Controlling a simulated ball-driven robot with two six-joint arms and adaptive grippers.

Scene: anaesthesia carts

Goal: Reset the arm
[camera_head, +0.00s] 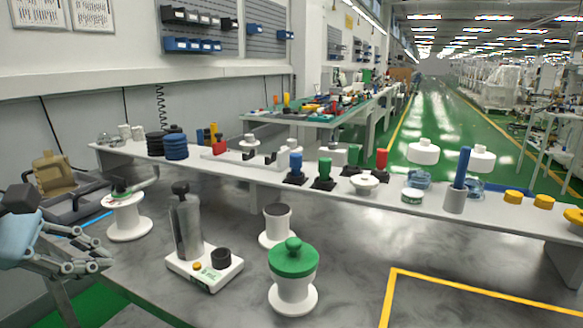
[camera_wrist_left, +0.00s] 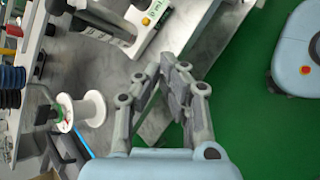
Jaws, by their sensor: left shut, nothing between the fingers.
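My left gripper (camera_head: 98,266) is at the left edge in the head view, in front of the grey table's left end. Its fingers are shut and hold nothing. In the left wrist view the fingertips (camera_wrist_left: 174,65) meet near the middle, with the table edge and green floor behind them. My right gripper is in neither view.
The grey table (camera_head: 345,265) bears a white spool (camera_head: 128,226), a grey bottle (camera_head: 187,230) on a white base and a green-topped white jar (camera_head: 292,275). A raised shelf (camera_head: 330,190) behind holds many small items. Green floor (camera_wrist_left: 245,100) lies beside the table.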

